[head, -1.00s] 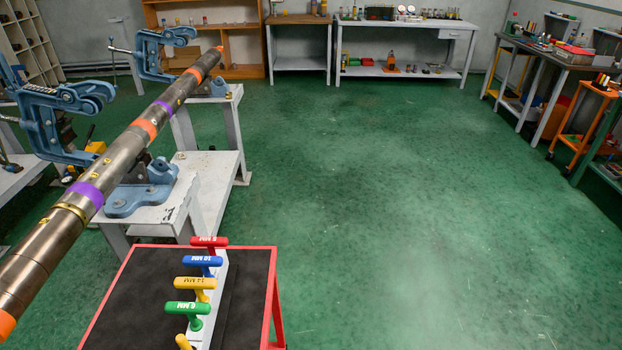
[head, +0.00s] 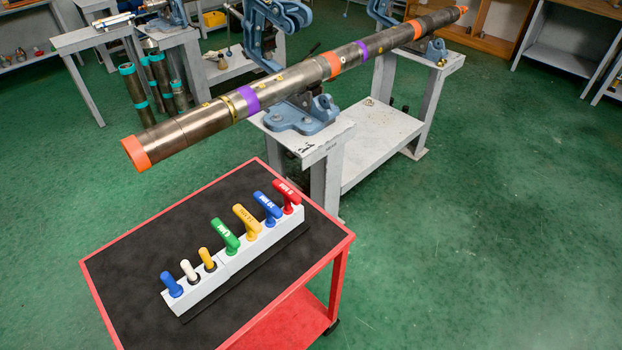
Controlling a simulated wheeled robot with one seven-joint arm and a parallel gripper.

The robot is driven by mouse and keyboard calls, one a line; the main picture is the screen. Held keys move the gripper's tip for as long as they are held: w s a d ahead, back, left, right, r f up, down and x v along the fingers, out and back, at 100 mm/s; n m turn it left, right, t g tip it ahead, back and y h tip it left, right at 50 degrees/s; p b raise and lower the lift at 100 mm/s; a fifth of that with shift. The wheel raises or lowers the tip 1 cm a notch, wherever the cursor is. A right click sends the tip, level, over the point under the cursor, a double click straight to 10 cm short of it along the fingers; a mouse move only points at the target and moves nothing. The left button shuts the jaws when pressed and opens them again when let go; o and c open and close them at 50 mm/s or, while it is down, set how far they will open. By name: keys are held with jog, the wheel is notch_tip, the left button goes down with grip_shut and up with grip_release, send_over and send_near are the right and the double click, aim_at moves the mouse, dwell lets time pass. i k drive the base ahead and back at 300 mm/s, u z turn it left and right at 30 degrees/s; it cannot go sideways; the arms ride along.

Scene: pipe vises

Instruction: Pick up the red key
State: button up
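The red key (head: 288,193) is a T-handled hex key with white lettering. It stands upright at the far right end of a white key rack (head: 228,268). The blue key (head: 267,205) stands directly beside it, then a yellow key (head: 246,222) and a green key (head: 225,235). The rack sits on the black top of a red-framed cart (head: 152,237). My gripper is not in the head view.
Small blue, white and yellow handles (head: 190,270) fill the rack's near left end. A long metal pipe (head: 200,123) lies in blue vises (head: 302,115) just behind the cart. Green floor (head: 440,240) right of the cart is clear.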

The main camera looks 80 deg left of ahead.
aim_at(290, 196)
jog(key=u, duration=1.95)
jog(key=i, duration=0.85)
jog(key=u, duration=3.7)
